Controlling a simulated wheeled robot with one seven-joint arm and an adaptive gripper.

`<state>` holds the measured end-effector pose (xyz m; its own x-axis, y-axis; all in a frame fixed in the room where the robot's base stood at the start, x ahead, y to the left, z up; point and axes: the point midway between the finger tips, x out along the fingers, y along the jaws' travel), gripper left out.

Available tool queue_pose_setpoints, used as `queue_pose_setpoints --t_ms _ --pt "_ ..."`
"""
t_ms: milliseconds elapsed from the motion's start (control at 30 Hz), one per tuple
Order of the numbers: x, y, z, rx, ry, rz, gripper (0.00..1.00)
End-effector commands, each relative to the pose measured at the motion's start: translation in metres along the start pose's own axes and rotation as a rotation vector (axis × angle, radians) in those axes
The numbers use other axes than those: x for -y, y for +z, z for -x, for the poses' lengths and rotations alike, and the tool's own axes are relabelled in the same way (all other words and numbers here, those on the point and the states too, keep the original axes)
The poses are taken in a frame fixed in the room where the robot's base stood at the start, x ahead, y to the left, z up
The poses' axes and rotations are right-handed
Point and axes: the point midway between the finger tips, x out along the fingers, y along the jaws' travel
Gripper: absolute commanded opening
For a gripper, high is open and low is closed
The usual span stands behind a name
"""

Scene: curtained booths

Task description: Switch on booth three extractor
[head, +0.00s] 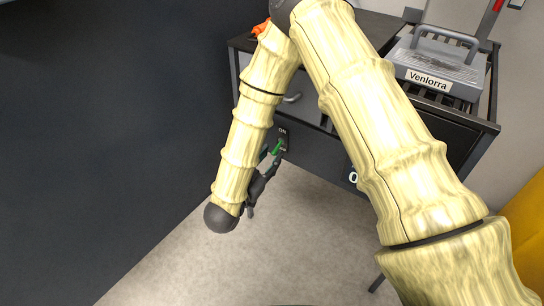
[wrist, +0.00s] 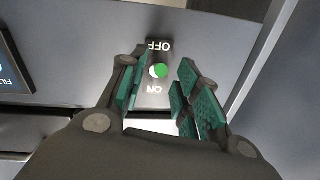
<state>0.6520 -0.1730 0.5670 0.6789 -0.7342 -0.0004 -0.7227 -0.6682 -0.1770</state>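A black switch plate (wrist: 157,90) marked ON and OFF sits on the front of a dark grey cabinet. It has a small green-and-white knob (wrist: 159,71), near the OFF lettering in the wrist view, where the lettering is upside down. In the head view the green knob (head: 278,147) shows below the word ON. My gripper (wrist: 162,90) is open, with one finger on each side of the switch and nothing held. In the head view my gripper (head: 270,156) is beside the plate. I cannot tell whether a finger touches the knob. No booth number is readable.
A grey appliance labelled Venlorra (head: 430,80) stands on the cabinet at the right. A drawer handle (head: 292,98) is above the switch. A dark curtain or wall (head: 100,120) fills the left. Bare floor (head: 290,240) lies below.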

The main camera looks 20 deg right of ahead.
Motion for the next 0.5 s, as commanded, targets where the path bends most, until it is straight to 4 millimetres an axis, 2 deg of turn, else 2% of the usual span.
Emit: queue_pose_setpoints --t_ms 200,500 --pt "0.000 0.000 -0.015 -0.001 0.001 -0.001 0.32" --pt "0.000 0.000 -0.018 0.000 -0.001 0.000 0.32"
